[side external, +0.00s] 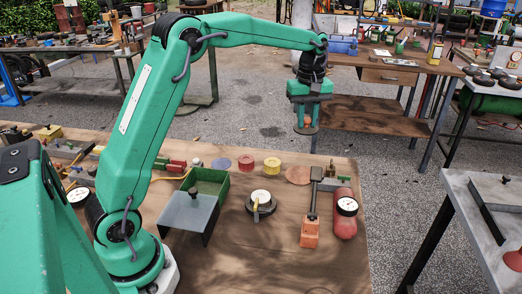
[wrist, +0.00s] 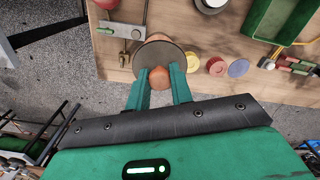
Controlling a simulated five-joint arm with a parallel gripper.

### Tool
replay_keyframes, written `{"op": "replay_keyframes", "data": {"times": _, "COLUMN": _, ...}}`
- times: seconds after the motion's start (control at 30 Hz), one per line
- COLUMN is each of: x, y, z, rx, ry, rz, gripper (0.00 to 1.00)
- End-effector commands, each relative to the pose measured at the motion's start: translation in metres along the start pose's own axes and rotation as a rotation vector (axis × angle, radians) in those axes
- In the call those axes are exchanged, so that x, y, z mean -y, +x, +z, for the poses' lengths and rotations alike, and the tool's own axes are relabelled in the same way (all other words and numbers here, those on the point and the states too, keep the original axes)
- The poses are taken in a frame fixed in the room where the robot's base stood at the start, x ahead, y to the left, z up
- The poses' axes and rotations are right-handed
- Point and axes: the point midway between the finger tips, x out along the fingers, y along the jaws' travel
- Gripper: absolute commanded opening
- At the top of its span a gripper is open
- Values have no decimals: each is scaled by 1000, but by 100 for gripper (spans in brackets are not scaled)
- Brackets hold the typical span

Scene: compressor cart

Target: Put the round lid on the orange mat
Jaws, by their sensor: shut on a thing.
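My gripper (side external: 307,105) is shut on the orange knob of the round lid (side external: 305,129), a flat dark grey-brown disc. In the wrist view only an edge of the mat (wrist: 157,37) shows past the lid; the lid hides the rest.
Yellow (side external: 272,165), red (side external: 246,163) and bluish (side external: 221,164) round pieces lie left of the mat. A tool with an orange end (side external: 310,232) and a red cylinder (side external: 343,218) lie in front and right. A green tray (side external: 213,179) and a round dial-like piece (side external: 261,204) stand nearer the arm.

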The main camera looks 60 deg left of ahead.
Motion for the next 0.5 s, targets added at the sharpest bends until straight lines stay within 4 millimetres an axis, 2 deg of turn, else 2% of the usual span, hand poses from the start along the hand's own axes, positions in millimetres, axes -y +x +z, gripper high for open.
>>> {"op": "replay_keyframes", "data": {"times": 0.03, "x": -3, "y": 2, "z": -8, "rx": 0, "ry": -1, "rz": -1, "gripper": 0}}
{"op": "replay_keyframes", "data": {"times": 0.2, "x": -9, "y": 5, "z": -26, "rx": 1, "ry": -1, "rz": -1, "gripper": 0}}
{"op": "replay_keyframes", "data": {"times": 0.5, "x": -15, "y": 10, "z": -49, "rx": 1, "ry": 0, "rz": -1, "gripper": 0}}
